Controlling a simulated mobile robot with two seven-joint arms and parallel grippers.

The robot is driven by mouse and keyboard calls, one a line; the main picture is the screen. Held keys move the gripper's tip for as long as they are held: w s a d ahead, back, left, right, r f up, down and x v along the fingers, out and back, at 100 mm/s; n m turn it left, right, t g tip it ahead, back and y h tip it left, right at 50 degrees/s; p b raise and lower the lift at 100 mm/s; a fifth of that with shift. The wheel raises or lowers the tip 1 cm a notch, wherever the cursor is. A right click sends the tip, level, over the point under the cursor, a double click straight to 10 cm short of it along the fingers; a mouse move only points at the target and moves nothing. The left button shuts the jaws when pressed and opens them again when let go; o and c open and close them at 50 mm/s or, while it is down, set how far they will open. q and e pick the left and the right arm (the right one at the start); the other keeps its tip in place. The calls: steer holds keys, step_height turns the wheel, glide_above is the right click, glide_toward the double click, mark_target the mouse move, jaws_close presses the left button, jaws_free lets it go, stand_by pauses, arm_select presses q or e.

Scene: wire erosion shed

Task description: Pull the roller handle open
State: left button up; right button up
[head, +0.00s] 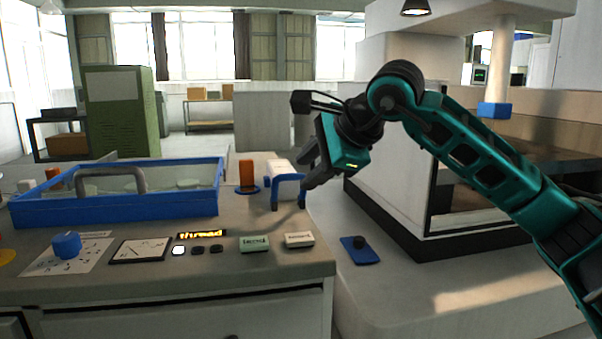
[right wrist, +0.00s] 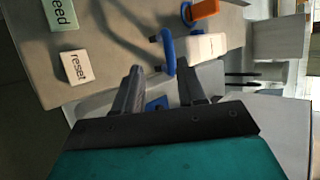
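The roller handle looks to be the blue bracket-shaped bar (head: 289,178) on a white block (head: 281,167) at the right edge of the grey bench. In the right wrist view the blue handle (right wrist: 168,50) stands just beyond the fingertips, with the white block (right wrist: 208,46) behind it. My right gripper (head: 310,175) reaches in from the right, beside the handle. In the right wrist view my right gripper (right wrist: 160,82) has its two fingers spread apart with nothing between them. I cannot see it touching the handle. My left gripper is not in view.
A blue-framed tank (head: 120,209) takes up the bench's left. An orange post (head: 247,173) on a blue base stands left of the white block. A green button (head: 254,243) and a "reset" button (head: 299,240) lie in front. A white machine (head: 390,170) stands right.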

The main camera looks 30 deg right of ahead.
arm_select(q)
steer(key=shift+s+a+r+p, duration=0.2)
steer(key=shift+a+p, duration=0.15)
steer(key=shift+p, duration=0.35)
arm_select(e)
steer(key=v, duration=0.9)
steer(key=shift+s, duration=0.1)
